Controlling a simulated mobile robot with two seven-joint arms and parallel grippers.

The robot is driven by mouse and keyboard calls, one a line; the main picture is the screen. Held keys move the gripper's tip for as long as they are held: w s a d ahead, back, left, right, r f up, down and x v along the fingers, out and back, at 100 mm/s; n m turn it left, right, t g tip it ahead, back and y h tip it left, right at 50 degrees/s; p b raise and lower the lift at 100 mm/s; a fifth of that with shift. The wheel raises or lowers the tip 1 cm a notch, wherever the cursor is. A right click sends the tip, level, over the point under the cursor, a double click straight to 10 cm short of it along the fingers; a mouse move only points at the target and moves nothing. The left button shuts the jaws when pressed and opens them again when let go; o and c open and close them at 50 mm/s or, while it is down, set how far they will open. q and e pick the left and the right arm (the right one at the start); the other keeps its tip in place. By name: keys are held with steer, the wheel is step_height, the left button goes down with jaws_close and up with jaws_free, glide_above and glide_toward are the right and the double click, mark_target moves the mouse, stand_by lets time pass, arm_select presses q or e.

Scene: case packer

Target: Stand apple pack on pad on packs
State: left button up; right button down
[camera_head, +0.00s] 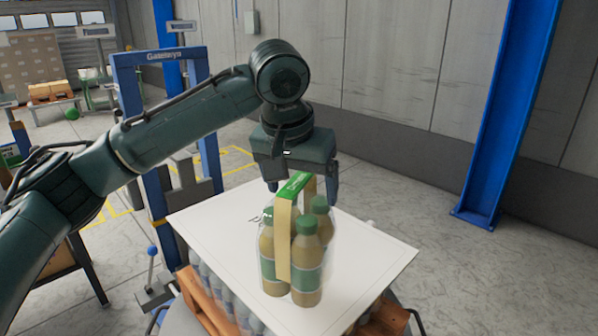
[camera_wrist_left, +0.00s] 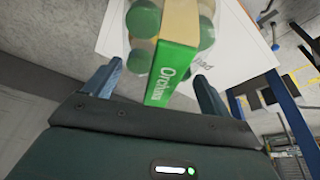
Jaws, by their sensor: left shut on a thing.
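The apple pack (camera_head: 307,280) is several green-capped bottles of tan drink with a tan and green carry strap. It is upright over the front middle of the white pad (camera_head: 375,257); I cannot tell whether its base touches it. The pad lies on packs of bottles (camera_head: 240,312), mostly hidden under it. My left gripper (camera_head: 302,188) is above the pack, shut on its green handle. In the left wrist view, the handle of the apple pack (camera_wrist_left: 172,72) lies between the fingers of my left gripper (camera_wrist_left: 160,82). My right gripper is not in view.
A blue frame (camera_head: 158,150) stands behind the pad on the left, and a blue column (camera_head: 505,110) stands at the right. The pad is bare around the pack.

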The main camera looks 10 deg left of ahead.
mark_target(299, 203)
arm_select(q)
steer(key=shift+f, duration=2.25)
steer(key=o, duration=1.7)
steer(key=shift+f, duration=0.15)
steer(key=v, duration=1.2)
